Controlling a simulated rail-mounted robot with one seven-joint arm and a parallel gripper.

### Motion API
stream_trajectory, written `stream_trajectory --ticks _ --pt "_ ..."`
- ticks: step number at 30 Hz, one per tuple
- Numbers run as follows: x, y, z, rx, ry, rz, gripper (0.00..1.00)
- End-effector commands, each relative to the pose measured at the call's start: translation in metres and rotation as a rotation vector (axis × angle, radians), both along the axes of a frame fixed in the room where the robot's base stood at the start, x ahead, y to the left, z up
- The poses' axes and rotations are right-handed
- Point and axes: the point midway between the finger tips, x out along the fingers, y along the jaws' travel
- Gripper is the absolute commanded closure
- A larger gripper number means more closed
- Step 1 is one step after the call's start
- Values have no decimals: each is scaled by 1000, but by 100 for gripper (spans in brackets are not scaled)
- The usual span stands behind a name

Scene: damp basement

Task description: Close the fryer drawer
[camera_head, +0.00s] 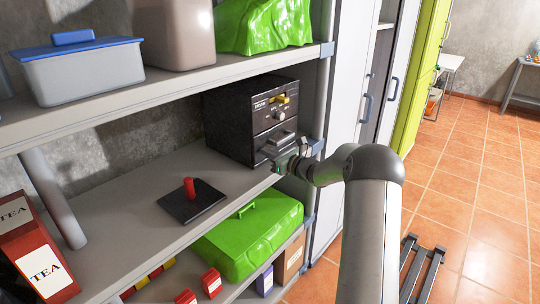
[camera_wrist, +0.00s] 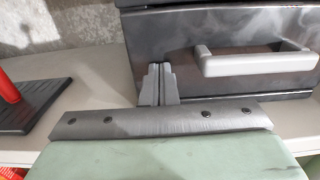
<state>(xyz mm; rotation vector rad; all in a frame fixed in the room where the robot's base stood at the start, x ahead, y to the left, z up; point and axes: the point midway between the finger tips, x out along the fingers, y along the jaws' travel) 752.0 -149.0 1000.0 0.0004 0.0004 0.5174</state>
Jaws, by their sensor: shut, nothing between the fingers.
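The fryer (camera_head: 234,120) is a black box on the middle shelf, with a yellow part and a knob on its upper front. Its drawer (camera_wrist: 221,76), with a grey bar handle (camera_wrist: 256,61), is in the lower front; the handle also shows in the head view (camera_head: 278,142). How far the drawer stands out is hard to tell. My gripper (camera_wrist: 160,70) is shut and empty. Its fingertips are close to the drawer front, left of the handle in the wrist view; whether they touch it cannot be told. In the head view my arm partly hides the drawer's lower edge.
A black plate with a red handle (camera_head: 190,200) lies on the same shelf, left of the fryer. A shelf post (camera_head: 324,90) stands just right of the fryer. A green case (camera_head: 250,238) sits on the shelf below. Tiled floor is open at right.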

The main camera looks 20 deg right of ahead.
Motion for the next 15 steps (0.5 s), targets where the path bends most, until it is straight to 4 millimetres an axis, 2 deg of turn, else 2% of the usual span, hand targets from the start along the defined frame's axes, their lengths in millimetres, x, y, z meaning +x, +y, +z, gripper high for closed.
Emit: stream_trajectory --ticks 5,15 --pt "-18 -8 -1 -1 0 2 100" --pt "-84 -43 -1 0 1 5 100"
